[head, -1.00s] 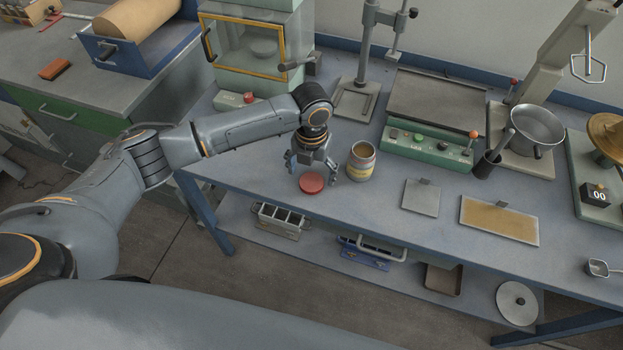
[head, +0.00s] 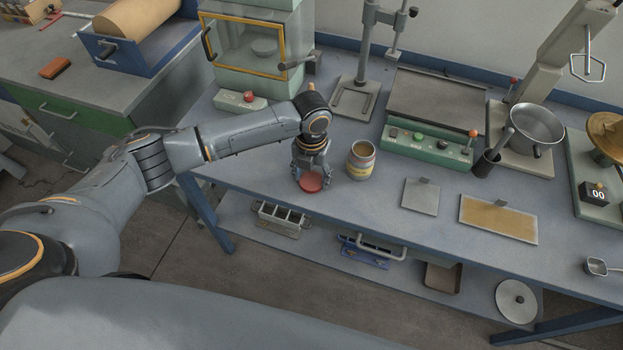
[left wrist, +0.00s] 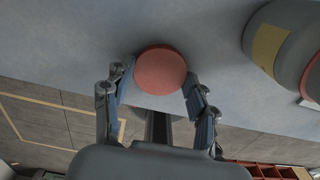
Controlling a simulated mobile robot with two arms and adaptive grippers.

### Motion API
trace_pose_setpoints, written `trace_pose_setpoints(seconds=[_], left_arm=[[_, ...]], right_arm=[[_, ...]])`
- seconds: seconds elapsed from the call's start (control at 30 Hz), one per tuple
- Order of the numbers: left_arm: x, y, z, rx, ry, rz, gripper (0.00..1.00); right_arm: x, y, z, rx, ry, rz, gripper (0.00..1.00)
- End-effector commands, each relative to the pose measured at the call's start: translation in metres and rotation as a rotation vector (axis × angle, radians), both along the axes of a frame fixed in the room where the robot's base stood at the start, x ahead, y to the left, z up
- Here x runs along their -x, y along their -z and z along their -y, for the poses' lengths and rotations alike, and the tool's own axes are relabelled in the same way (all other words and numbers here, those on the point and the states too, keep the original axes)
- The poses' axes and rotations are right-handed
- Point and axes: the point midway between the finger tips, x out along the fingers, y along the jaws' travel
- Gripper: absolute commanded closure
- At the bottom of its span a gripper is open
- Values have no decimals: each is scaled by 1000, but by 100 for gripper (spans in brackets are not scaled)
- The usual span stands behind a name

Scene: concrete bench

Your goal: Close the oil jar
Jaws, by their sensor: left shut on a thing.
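The round red lid (head: 311,184) lies at the bench's front edge, left of the jar. My left gripper (head: 311,178) is over the lid, pointing down, with its fingers shut on it. In the left wrist view the lid (left wrist: 160,71) sits between the two fingertips. My right gripper is not in view.
A green control box (head: 428,143) with a flat plate stands behind the jar. A grey plate (head: 421,197) and a tan board (head: 499,218) lie to its right. A glass-fronted cabinet (head: 245,45) stands behind my left arm. The bench just right of the jar is clear.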

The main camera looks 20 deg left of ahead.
Motion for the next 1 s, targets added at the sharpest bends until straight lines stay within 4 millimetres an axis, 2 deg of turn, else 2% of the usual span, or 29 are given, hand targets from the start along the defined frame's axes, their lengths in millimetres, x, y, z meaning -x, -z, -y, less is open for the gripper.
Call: trace_pose_setpoints(seconds=[0.27, 0.47, 0.73, 0.9, 1.0], left_arm=[[-1, -6, 0, 1, 1, 2, 52], [-1, -32, 1, 1, 1, 5, 52], [45, -92, 24, 2, 7, 6, 52], [83, -109, 44, 3, 7, 3, 52], [100, -117, 52, 2, 5, 2, 52]], right_arm=[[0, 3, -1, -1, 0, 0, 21], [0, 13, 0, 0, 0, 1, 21], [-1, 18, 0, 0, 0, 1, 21], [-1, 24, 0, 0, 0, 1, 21], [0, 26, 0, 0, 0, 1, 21]])
